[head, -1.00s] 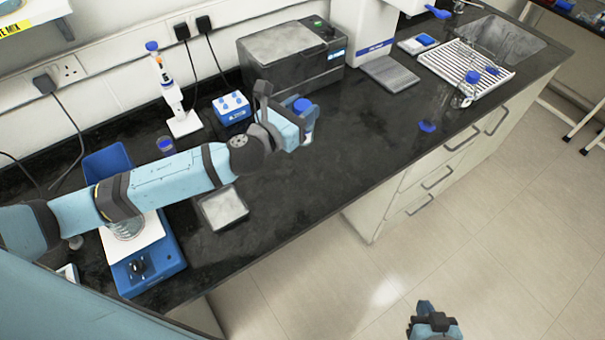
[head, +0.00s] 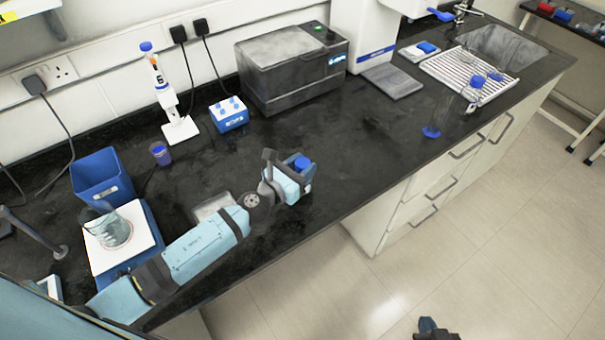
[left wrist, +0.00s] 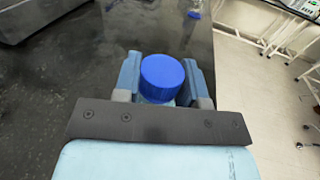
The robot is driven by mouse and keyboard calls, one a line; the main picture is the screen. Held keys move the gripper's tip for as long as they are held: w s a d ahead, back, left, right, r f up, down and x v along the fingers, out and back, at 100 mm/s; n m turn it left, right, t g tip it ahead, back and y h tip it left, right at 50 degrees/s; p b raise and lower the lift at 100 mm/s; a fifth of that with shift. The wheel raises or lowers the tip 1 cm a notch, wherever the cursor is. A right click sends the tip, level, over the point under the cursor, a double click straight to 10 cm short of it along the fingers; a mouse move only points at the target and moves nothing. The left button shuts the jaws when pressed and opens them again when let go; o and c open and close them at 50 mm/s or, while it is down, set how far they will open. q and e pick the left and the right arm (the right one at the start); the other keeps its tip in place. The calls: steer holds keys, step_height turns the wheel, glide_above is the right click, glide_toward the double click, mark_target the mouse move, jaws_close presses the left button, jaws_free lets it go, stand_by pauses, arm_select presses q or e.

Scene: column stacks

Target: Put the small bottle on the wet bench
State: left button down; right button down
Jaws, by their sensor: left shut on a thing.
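The small bottle with a blue cap (head: 302,163) is held in my left gripper (head: 289,180), over the dark worktop near its front edge. In the left wrist view the blue cap (left wrist: 162,72) sits between the two fingers, which are shut on the bottle; its body is mostly hidden below the cap. The long black bench (head: 350,140) runs from the left to a sink (head: 505,48) at the far right. I cannot tell whether the bottle touches the bench. My right gripper (head: 434,332) shows only in part at the bottom, over the floor; its fingers are unclear.
A blue-based glass cylinder (head: 432,131) stands near the right front edge, before a white drying rack (head: 450,72) with blue-capped glassware. A grey box machine (head: 290,70), blue tube rack (head: 229,114) and pipette stand (head: 180,130) line the back. The mid-bench is clear.

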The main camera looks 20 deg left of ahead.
arm_select(q)
steer(key=shift+f, duration=0.75)
steer(key=shift+w+r, duration=0.1)
arm_select(e)
steer(key=shift+a+f, duration=0.2)
steer(key=shift+f, duration=0.35)
arm_select(q)
steer(key=c, duration=0.7)
jaws_free()
arm_select(e)
steer(key=shift+f, duration=0.1)
